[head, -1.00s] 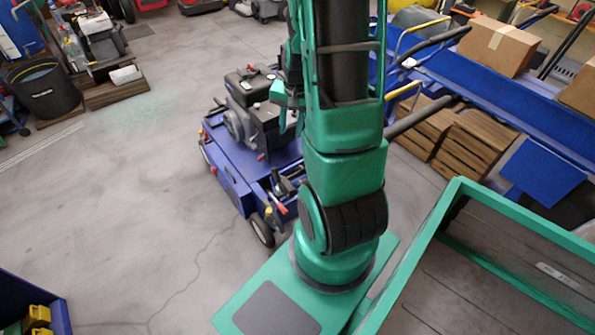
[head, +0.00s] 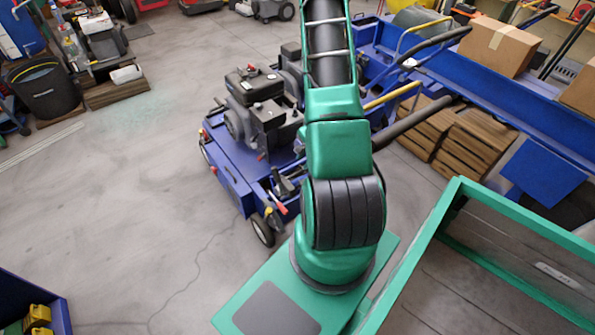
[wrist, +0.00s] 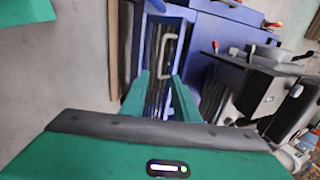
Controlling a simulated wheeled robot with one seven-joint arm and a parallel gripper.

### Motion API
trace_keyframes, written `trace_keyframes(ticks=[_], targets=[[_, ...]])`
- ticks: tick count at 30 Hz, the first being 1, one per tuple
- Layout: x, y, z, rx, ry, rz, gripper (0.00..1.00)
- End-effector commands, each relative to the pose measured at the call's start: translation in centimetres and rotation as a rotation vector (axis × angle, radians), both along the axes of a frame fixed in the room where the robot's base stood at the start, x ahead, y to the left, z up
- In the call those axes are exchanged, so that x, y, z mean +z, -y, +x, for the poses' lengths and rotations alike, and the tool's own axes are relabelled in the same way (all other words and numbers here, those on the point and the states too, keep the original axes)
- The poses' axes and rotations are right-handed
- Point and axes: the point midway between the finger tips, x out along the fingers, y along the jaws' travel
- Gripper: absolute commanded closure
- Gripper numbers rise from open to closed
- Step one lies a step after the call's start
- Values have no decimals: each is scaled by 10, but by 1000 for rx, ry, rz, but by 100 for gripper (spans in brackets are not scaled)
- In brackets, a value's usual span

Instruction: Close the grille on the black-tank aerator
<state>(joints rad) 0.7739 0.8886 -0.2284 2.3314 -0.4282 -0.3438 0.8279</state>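A blue aerator (head: 232,170) with a black-tanked engine (head: 254,84) stands left of my arm in the head view. In the wrist view, a dark slatted grille (wrist: 180,57) in a blue frame stands ahead of my gripper, with a pale bent handle (wrist: 166,56) on it. My gripper (wrist: 160,88) shows two green fingers apart, with nothing held between them. The handle lies beyond the fingertips. How far the grille is swung open cannot be told. My gripper and the grille are hidden behind my arm in the head view.
A second engine (head: 291,66) shows behind the first, partly hidden by my arm. Wooden crates (head: 465,140) and a blue bench (head: 480,75) with a cardboard box (head: 499,46) are at the right. The grey floor (head: 120,190) at left is clear.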

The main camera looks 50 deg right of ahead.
Motion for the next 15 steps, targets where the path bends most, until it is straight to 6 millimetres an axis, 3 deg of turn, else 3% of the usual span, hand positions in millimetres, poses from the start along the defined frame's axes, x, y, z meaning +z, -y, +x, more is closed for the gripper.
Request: trace_keyframes(ticks=[15], targets=[[-70, 5, 25, 4, -2, 1, 72]])
